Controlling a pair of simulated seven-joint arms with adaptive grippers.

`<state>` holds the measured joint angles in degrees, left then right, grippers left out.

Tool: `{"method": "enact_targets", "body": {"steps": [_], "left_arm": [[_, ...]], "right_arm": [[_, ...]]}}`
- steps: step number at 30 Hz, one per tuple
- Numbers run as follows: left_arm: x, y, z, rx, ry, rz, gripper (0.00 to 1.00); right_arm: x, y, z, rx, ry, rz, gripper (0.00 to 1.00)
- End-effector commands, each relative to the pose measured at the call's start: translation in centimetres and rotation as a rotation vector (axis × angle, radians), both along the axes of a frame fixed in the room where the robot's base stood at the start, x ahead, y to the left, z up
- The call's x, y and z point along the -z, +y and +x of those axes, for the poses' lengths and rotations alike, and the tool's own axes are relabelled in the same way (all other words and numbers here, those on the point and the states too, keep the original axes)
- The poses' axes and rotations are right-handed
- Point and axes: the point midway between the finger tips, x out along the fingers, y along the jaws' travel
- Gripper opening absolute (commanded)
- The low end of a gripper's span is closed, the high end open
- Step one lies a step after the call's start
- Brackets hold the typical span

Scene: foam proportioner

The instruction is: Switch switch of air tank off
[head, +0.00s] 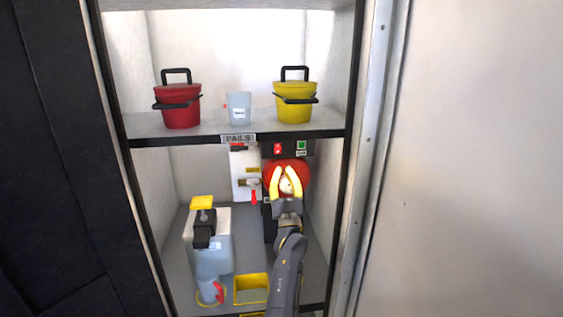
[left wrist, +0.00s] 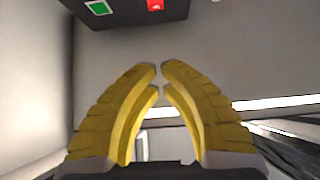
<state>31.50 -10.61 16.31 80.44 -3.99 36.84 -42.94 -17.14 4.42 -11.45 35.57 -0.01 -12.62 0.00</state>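A black box (head: 289,150) under the upper shelf carries a red switch (head: 277,148) and a green one (head: 301,146). In the left wrist view the box (left wrist: 130,14) is at the top, with the green switch (left wrist: 97,7) left of the red switch (left wrist: 155,5). A rounded red tank (head: 303,172) sits just below the box, partly hidden by my left gripper (head: 285,168). The gripper's yellow fingers are drawn together, empty, with tips almost touching, below the box and apart from it. Its fingers also show in the left wrist view (left wrist: 159,68). My right gripper is not in view.
A white panel (head: 240,165) with a red lever (head: 254,196) is left of the tank. A clear container (head: 222,240) and yellow tray (head: 251,289) stand below. The upper shelf (head: 210,131) holds a red pail (head: 179,107), yellow pail (head: 295,104) and pale cup (head: 238,108).

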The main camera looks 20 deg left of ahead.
Motion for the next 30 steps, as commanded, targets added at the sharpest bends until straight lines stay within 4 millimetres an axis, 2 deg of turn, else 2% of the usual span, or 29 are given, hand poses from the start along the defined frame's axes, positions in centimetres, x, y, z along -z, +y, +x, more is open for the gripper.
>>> {"method": "enact_targets", "body": {"steps": [7,24,26,30], "left_arm": [[1.0,-0.7,-1.0,0.0,0.001,-0.001,0.0],[1.2,-0.8,-1.2,0.002,0.007,0.003,0.0],[1.7,-0.8,-1.3,0.007,0.026,0.012,0.0],[4.5,-1.3,-1.8,0.035,0.14,0.059,0.0]], "right_arm": [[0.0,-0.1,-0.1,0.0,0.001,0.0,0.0],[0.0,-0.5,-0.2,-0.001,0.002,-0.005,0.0],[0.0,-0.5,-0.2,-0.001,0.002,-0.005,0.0],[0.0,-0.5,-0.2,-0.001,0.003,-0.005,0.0]]}}
